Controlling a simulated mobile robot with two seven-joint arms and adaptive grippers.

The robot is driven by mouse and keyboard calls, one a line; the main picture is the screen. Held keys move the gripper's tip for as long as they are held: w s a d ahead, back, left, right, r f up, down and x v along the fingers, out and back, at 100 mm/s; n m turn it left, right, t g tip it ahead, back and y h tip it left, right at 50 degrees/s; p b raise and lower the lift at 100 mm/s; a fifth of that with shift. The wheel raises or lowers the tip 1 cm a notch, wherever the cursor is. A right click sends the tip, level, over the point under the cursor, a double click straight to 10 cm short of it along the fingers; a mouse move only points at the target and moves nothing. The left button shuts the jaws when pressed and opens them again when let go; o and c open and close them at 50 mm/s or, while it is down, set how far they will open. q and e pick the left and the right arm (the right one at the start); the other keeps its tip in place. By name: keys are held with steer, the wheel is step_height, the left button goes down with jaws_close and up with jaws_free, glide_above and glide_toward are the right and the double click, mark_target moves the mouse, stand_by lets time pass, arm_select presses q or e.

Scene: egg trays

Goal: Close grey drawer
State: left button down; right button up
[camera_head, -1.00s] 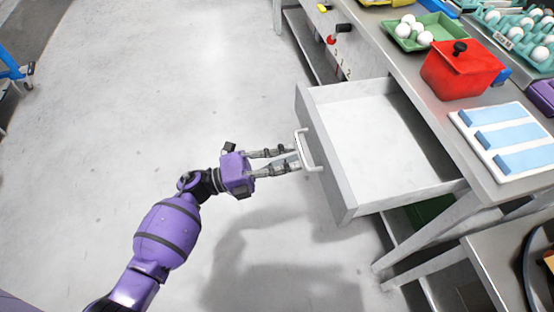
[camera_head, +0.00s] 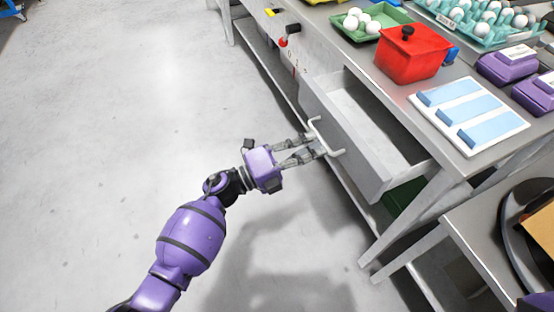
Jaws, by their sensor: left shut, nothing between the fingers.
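The grey drawer (camera_head: 347,134) sticks part of the way out of the metal workbench on the right, and its inside looks empty. A pale bar handle (camera_head: 327,138) is on its front. My left gripper (camera_head: 318,146) comes from the lower left with its fingertips at the handle. It is shut with nothing held between the fingers. The fingertips overlap the handle in the picture, so I cannot tell exactly where they touch. My right gripper is not in view.
On the bench top (camera_head: 432,143) stand a red lidded box (camera_head: 412,58), a green tray (camera_head: 340,25) with several eggs, a white board (camera_head: 492,123) with blue strips and purple cartons (camera_head: 506,66). A green bin (camera_head: 405,198) is below. The floor to the left is clear.

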mark_target(335, 143)
arm_select(q)
steer(key=f+b+x, duration=0.1)
steer(key=x, duration=0.4)
steer(key=f+b+x, duration=0.1)
steer(key=b+x, duration=0.1)
steer(key=x, duration=0.3)
steer(key=f+b+x, duration=0.1)
steer(key=b+x, duration=0.1)
steer(key=x, duration=0.2)
steer(key=shift+w+d+r, duration=0.1)
steer(key=shift+w+d, duration=0.15)
steer(key=shift+d, duration=0.6)
steer(key=shift+r, duration=0.15)
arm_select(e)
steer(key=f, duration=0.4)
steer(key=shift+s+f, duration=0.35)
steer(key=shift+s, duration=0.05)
arm_select(q)
steer(key=shift+w, duration=0.1)
